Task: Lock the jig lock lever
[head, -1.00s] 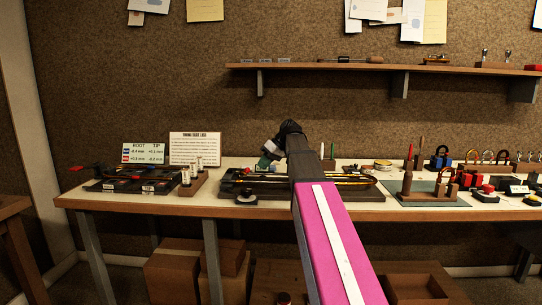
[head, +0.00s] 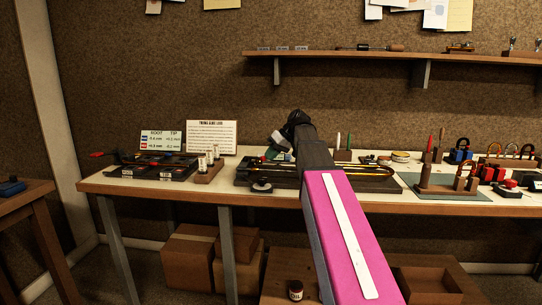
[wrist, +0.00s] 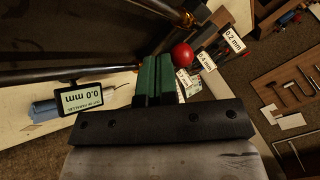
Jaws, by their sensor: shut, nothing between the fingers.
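My gripper (wrist: 154,78) shows in the wrist view as two green fingers pressed together, with nothing between them. In the head view its tip (head: 273,153) hangs over the back of the long dark jig (head: 246,179), which carries brass tubes. In the wrist view a red ball (wrist: 182,54), perhaps the lock lever's knob, lies just right of the fingertips, seemingly apart from them. A lever arm under it cannot be made out. Metal tubes (wrist: 100,74) run left of the fingers. My arm hides part of the jig in the head view.
A gauge reading 0.0 mm (wrist: 83,98) stands left of the fingers. Labelled cards (wrist: 207,61) lie beyond the red ball. A black tray (head: 152,172) with a red-tipped handle (head: 97,154) sits left on the bench. Small stands (head: 445,188) crowd the right.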

